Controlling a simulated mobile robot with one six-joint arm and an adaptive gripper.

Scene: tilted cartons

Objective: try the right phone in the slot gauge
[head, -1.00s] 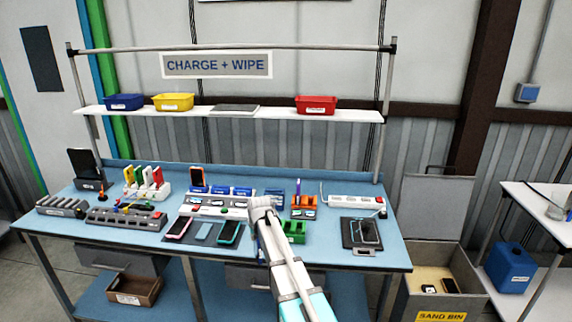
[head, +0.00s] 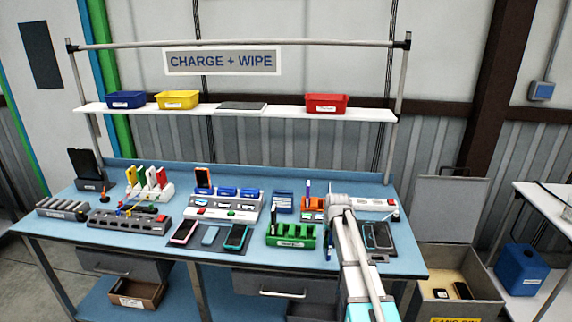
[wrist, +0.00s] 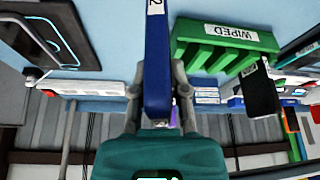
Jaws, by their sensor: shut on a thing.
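My gripper (wrist: 157,98) is shut on a slim blue phone-shaped thing (wrist: 157,60) with a white label reading 2, seen edge-on in the wrist view. In the head view a sliver of blue (head: 329,244) shows below my gripper, just right of the green WIPED rack (head: 291,236). My wrist hides most of the grip there. A grey slotted block (head: 62,208) stands at the far left. I cannot tell which piece is the slot gauge.
A left mat holds a pink phone (head: 184,232), a blue one (head: 210,235) and a teal-edged one (head: 236,237). Behind are a charging strip (head: 215,208), an orange holder (head: 313,215) and a white power strip (head: 375,204). A sand bin (head: 455,285) stands right of the bench.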

